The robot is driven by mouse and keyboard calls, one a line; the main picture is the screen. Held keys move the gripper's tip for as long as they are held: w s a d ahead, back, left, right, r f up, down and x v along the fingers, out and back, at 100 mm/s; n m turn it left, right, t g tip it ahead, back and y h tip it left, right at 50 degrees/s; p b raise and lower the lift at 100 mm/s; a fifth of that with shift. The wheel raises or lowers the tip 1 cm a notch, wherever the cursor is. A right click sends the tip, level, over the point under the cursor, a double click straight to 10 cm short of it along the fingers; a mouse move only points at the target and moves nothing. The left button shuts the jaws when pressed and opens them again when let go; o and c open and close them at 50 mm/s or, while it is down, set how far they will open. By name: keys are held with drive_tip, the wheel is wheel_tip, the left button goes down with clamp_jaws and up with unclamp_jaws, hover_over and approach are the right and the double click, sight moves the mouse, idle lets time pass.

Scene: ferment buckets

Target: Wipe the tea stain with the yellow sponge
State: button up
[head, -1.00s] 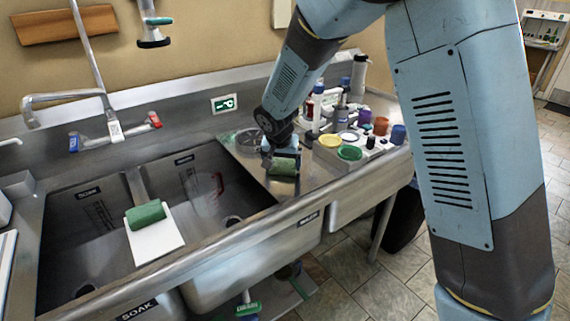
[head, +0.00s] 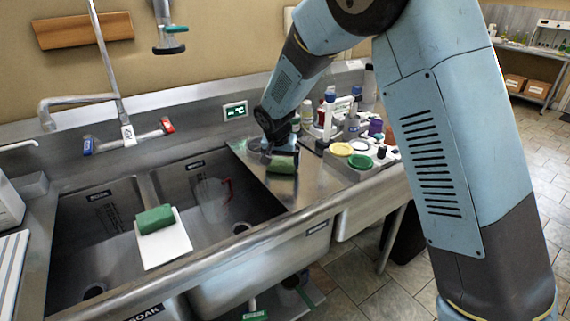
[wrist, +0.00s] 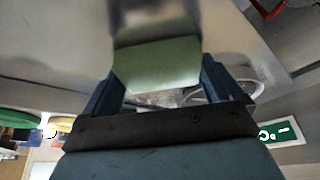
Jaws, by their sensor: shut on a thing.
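My gripper (head: 280,150) points down over the steel drainboard right of the sinks. It is shut on a sponge (head: 281,164) that looks green on the face I see; no yellow shows on it. In the wrist view the same sponge (wrist: 158,65) sits between my two blue fingers. The sponge is low at the drainboard, but I cannot tell whether it touches. No tea stain can be made out; the sponge and gripper hide part of the surface.
Bottles (head: 328,112), a yellow lid (head: 341,149) and a green lid (head: 360,161) crowd the counter just right of my gripper. A jug (head: 212,198) stands in the right sink. The faucet (head: 128,133) is behind the sinks. Bare drainboard (head: 300,188) lies in front.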

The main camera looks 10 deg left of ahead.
sight(289, 171)
drive_tip(key=shift+w+f, duration=0.1)
drive_tip(key=shift+f, duration=0.05)
drive_tip(key=shift+s+d+f, duration=0.2)
drive_tip(key=shift+s+d, duration=0.5)
drive_tip(key=shift+s, duration=0.1)
drive_tip(key=shift+s+d+f, duration=0.15)
drive_tip(key=shift+s+d, duration=0.55)
drive_tip(key=shift+s, duration=0.05)
drive_tip(key=shift+s+d+r, duration=0.25)
drive_tip(key=shift+s+d, duration=1.45)
drive_tip(key=shift+s, duration=0.05)
drive_tip(key=shift+s+d+r, duration=0.2)
drive_tip(key=shift+s+d, duration=1.5)
drive_tip(key=shift+s, duration=0.05)
drive_tip(key=shift+w+a+r, duration=0.1)
drive_tip(key=shift+r, duration=2.95)
drive_tip(key=shift+r, duration=0.1)
drive_tip(key=shift+r, duration=1.4)
